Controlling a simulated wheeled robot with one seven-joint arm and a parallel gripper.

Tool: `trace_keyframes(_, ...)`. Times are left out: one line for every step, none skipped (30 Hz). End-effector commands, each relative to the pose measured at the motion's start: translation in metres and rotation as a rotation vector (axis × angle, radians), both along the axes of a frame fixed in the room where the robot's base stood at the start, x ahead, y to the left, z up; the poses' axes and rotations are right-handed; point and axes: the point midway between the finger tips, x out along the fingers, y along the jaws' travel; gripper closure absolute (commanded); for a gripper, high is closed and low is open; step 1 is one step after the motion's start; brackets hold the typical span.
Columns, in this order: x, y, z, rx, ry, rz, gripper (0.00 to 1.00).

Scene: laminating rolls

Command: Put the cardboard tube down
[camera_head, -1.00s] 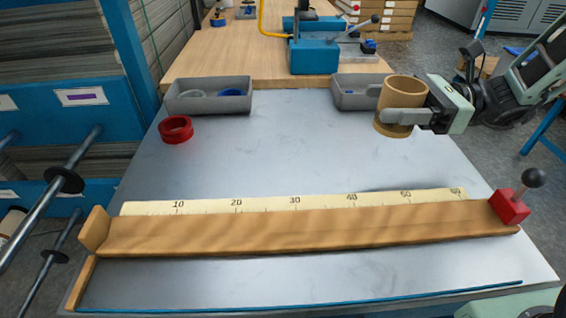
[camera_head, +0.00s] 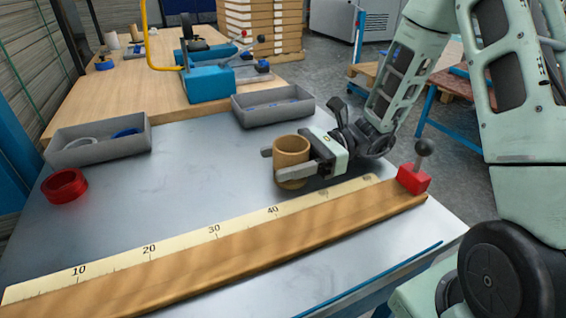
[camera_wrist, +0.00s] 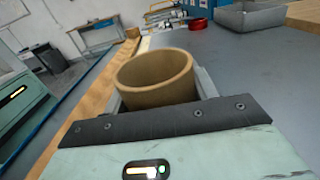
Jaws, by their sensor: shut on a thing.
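The cardboard tube (camera_head: 291,152) is a short, tan, hollow cylinder with its open end up. My gripper (camera_head: 285,164) is shut on it, with one finger on each side. In the head view the tube is upright over the grey tabletop, just behind the ruler strip. I cannot tell whether its base touches the table. In the wrist view the tube (camera_wrist: 156,78) stands between the fingers with its open rim showing, and its lower part is hidden by my gripper's body.
A wooden fence with a ruler (camera_head: 214,232) crosses the table, with a red stop block (camera_head: 413,179) at its right end. Two grey trays (camera_head: 100,152) (camera_head: 273,110) stand at the back. A red ring (camera_head: 64,186) lies at left. The middle of the table is clear.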

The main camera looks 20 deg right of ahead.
Motion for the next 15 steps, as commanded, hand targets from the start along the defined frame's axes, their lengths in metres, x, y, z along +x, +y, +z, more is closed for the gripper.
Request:
trace_keyframes(0.0001,0.0001,0.0001,0.000,-0.001,0.000,0.64)
trace_keyframes(0.0001,0.0000,0.0006,0.000,-0.002,0.000,0.64)
trace_keyframes(0.0001,0.0000,0.0008,0.000,-0.002,0.000,0.64)
trace_keyframes(0.0001,0.0000,0.0008,0.000,-0.002,0.000,0.64)
trace_keyframes(0.0001,0.0000,0.0009,0.000,-0.002,0.000,0.64)
trace_keyframes(0.0001,0.0001,0.0007,0.000,-0.002,0.000,0.64)
trace_keyframes(0.0001,0.0000,0.0001,0.000,-0.001,0.000,0.64)
trace_keyframes(0.0001,0.0000,-0.0007,0.000,-0.001,0.000,0.64)
trace_keyframes(0.0001,0.0000,-0.0020,0.001,-0.001,0.000,0.64)
trace_keyframes(0.0001,0.0000,-0.0018,0.000,-0.002,0.000,0.37)
trace_keyframes(0.0001,0.0000,-0.0015,0.000,-0.002,0.000,0.28)
trace_keyframes(0.0001,0.0000,-0.0015,0.000,-0.002,0.000,0.20)
trace_keyframes(0.0001,0.0000,-0.0014,0.000,-0.002,0.000,0.20)
trace_keyframes(0.0001,0.0000,-0.0014,0.000,-0.002,0.000,0.20)
trace_keyframes(0.0001,0.0000,-0.0014,0.000,-0.002,0.000,0.20)
